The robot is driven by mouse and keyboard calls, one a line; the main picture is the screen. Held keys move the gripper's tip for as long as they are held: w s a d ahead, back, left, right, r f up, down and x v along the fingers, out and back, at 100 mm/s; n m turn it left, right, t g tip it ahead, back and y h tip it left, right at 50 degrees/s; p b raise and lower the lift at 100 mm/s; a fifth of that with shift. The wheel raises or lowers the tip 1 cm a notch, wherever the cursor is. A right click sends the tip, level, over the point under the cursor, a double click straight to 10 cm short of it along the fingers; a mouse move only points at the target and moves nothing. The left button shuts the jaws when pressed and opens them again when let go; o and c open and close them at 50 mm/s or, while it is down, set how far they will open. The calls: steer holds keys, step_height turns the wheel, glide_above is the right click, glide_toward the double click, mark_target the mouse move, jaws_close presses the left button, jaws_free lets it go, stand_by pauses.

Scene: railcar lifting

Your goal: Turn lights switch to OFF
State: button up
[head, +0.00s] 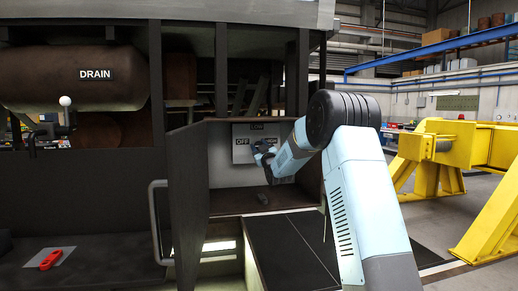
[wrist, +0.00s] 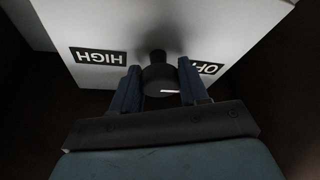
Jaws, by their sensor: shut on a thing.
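The lights switch is a dark round knob (wrist: 158,82) on a pale panel (head: 240,156) inside the open cabinet. In the wrist view an OFF label (wrist: 208,67) is right of the knob and a HIGH label (wrist: 98,56) is left, both upside down. In the head view the OFF label (head: 242,141) is left of my gripper (head: 262,153), with a LOW label (head: 257,127) above. My gripper's two blue fingers (wrist: 160,78) are closed on the knob's sides. A short white mark shows on the knob, but I cannot tell which setting it points to.
The cabinet's open door (head: 186,200) stands at the left of the opening. A dark cylindrical object (head: 263,199) lies on the cabinet floor. A DRAIN tank (head: 80,78) and a red-handled item (head: 50,259) are far left. Yellow stands (head: 435,160) are at the right.

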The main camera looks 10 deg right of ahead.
steer(key=shift+a, duration=0.15)
steer(key=o, duration=1)
steer(key=shift+c, duration=0.2)
steer(key=v, duration=1.3)
steer(key=shift+s, duration=0.35)
steer(key=shift+f, duration=0.1)
steer(key=s+r+m+g+h, duration=0.3)
steer(key=s+g, duration=0.4)
steer(key=s, duration=0.9)
steer(key=s+f+m+g, duration=0.1)
steer(key=s+f+g, duration=0.1)
steer(key=s, duration=0.9)
steer(key=s+a+f+m+g, duration=0.1)
steer(key=s+f+g, duration=0.2)
steer(key=s, duration=0.9)
steer(key=s+f+m+g, duration=0.1)
steer(key=s+f+g, duration=0.2)
steer(key=s, duration=0.8)
steer(key=shift+s+a+m+g, duration=0.35)
steer(key=shift+m+g, duration=0.05)
steer(key=shift+g, duration=0.3)
